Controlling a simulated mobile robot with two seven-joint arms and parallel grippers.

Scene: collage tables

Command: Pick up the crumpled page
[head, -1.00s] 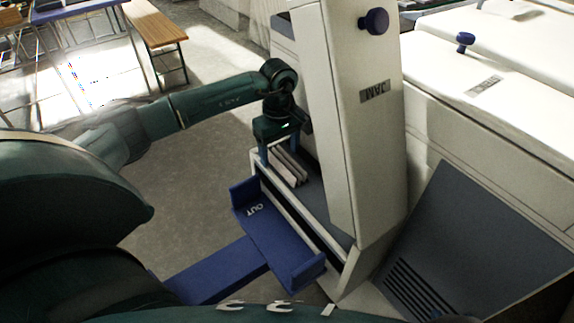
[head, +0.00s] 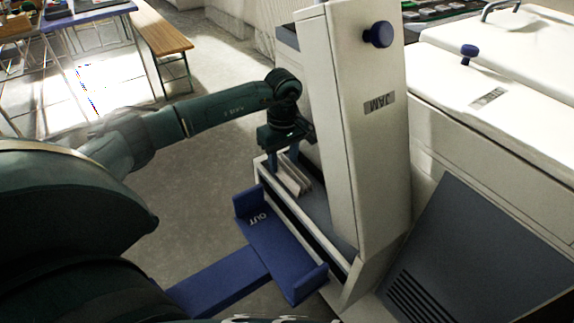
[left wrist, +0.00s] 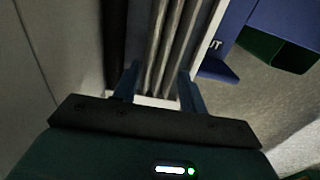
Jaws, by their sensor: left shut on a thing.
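The crumpled page (head: 293,178) is a pale sheet squashed into upright pleats. It sits in the far end of the open slot of the white machine, by the blue OUT tray (head: 262,240). In the left wrist view the page's folds (left wrist: 164,45) run up between my fingers. My left gripper (head: 284,162) points down over the page and is shut on it; its fingers also show in the left wrist view (left wrist: 158,84), one on each side of the folds. The page's lower part is hidden in the slot. My right gripper is not in view.
The tall white JAM panel (head: 352,140) stands close beside my left gripper, with a blue knob (head: 379,35). White machine tops (head: 500,100) fill the right. A wooden bench (head: 162,30) and tables are at the far left. Open floor (head: 190,190) lies left of the slot.

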